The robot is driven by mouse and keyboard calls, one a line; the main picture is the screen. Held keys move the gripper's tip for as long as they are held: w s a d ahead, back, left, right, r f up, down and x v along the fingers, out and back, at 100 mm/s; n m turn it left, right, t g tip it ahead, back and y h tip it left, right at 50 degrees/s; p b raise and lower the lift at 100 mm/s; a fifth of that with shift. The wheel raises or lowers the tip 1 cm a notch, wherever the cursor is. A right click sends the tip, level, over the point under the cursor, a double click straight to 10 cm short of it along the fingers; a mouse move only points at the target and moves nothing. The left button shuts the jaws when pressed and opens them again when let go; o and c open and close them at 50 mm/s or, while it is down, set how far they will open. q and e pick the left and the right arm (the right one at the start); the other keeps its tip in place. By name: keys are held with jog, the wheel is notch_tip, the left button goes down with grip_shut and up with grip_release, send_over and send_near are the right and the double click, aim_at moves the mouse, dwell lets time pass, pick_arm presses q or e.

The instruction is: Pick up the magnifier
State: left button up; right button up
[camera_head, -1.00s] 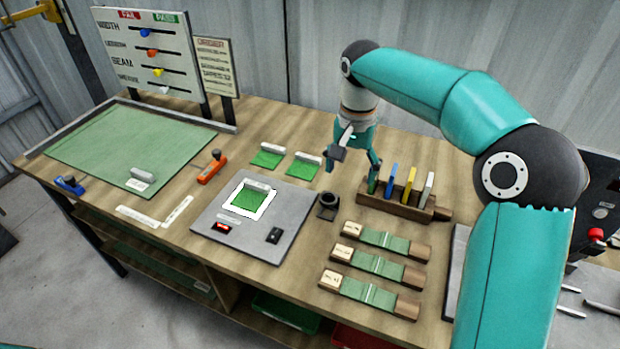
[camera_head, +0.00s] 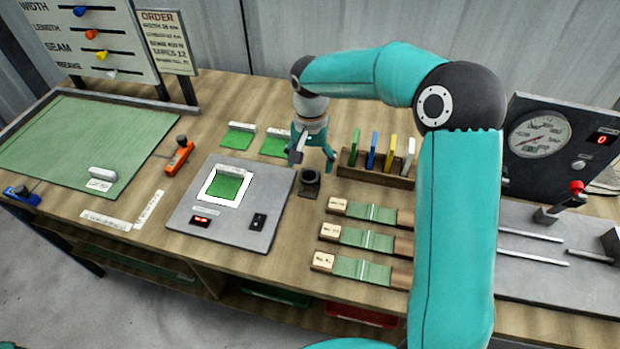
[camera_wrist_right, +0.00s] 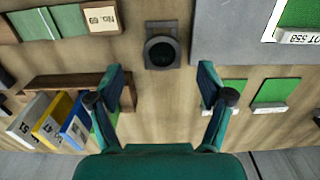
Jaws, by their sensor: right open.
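The magnifier (camera_head: 310,182) is a small dark folding loupe with a round eyepiece. It stands on the wooden bench just right of the grey plate. It also shows in the right wrist view (camera_wrist_right: 162,48), ahead of the fingers and roughly centred between them. My right gripper (camera_head: 313,160) is open and empty, above and just behind the magnifier in the head view. Its two fingers (camera_wrist_right: 160,80) are spread apart in the right wrist view, with bare wood between them. They look apart from the magnifier. My left gripper is not in view.
A wooden rack (camera_head: 375,172) with several coloured upright tags stands close right of the gripper. The grey plate (camera_head: 240,232) lies left of the magnifier, green swatches (camera_head: 238,138) behind it. Banded green strips (camera_head: 365,212) lie at front right. A gauge box (camera_head: 545,145) stands further right.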

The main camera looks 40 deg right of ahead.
aim_at(309, 175)
jog(key=shift+w+f, duration=0.1)
jog(key=shift+f, duration=0.45)
jog(key=shift+a+f+p, duration=0.1)
jog(key=shift+f+p, duration=0.7)
jog(key=shift+f, duration=1.6)
jog(key=c, duration=1.3)
jog(key=shift+r, duration=0.1)
